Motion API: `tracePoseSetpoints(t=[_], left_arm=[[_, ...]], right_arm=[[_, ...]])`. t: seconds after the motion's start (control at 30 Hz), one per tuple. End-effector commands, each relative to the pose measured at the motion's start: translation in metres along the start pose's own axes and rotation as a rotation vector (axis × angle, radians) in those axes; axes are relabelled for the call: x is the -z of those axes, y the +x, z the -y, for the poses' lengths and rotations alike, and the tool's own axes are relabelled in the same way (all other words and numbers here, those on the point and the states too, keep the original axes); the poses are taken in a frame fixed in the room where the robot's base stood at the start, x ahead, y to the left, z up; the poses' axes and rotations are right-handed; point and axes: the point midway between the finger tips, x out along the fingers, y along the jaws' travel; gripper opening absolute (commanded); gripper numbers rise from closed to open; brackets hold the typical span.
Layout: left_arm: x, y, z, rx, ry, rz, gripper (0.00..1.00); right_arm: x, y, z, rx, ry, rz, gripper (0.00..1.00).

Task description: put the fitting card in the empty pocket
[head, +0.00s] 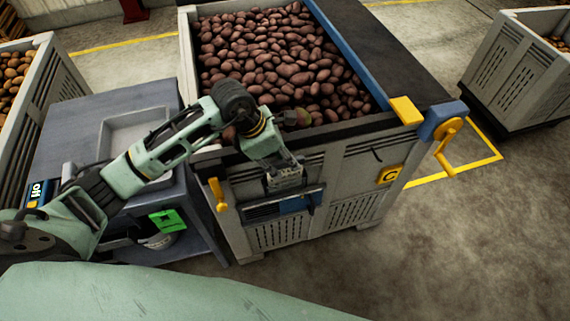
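My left gripper (285,182) points down at the front wall of the big grey crate (345,168), right at a dark, slotted holder (262,211) that looks like a pocket. A blue piece (294,204) shows just under the fingertips; I cannot tell whether it is a card in the fingers or part of the holder. The finger opening is too small to make out. My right gripper is not in view.
The crate is full of potatoes (275,55). Yellow handles (218,194) and a yellow crank (448,145) stick out from it. The grey bench (95,125) with a shallow basin stands left. Other crates (515,75) stand at both sides. Floor at front right is clear.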

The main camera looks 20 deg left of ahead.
Motion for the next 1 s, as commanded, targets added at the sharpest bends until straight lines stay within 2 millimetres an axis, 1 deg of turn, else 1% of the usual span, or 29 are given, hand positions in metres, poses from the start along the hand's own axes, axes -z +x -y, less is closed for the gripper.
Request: tracePoseSetpoints(t=[0.03, 0.2, 0.3, 0.43, 0.53, 0.67, 0.87, 0.97, 1.0], left_arm=[[0.001, -0.01, -0.002, -0.006, 0.003, 0.001, 0.31], [0.001, -0.048, -0.002, -0.005, 0.002, 0.001, 0.31], [0.001, -0.066, -0.002, -0.006, 0.001, 0.001, 0.31], [0.0, -0.082, -0.001, -0.002, 0.001, 0.001, 0.31], [0.001, -0.089, 0.0, -0.001, 0.0, -0.001, 0.31], [0.0, -0.092, 0.0, 0.0, 0.0, 0.0, 0.31], [0.0, -0.091, 0.0, 0.001, 0.0, 0.0, 0.31], [-0.005, -0.088, 0.006, 0.023, -0.006, 0.024, 0.31], [-0.009, -0.085, 0.011, 0.044, -0.012, 0.046, 0.31]], right_arm=[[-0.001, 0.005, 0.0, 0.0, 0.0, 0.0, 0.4], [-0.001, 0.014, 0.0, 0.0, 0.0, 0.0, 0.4], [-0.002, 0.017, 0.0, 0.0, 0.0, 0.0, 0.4], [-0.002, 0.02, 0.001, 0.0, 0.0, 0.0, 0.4], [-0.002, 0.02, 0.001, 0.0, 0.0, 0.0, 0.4], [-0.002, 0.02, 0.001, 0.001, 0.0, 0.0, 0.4], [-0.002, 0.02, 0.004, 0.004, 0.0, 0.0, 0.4], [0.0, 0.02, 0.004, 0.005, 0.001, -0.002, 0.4], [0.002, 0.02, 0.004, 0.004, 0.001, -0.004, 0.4]])
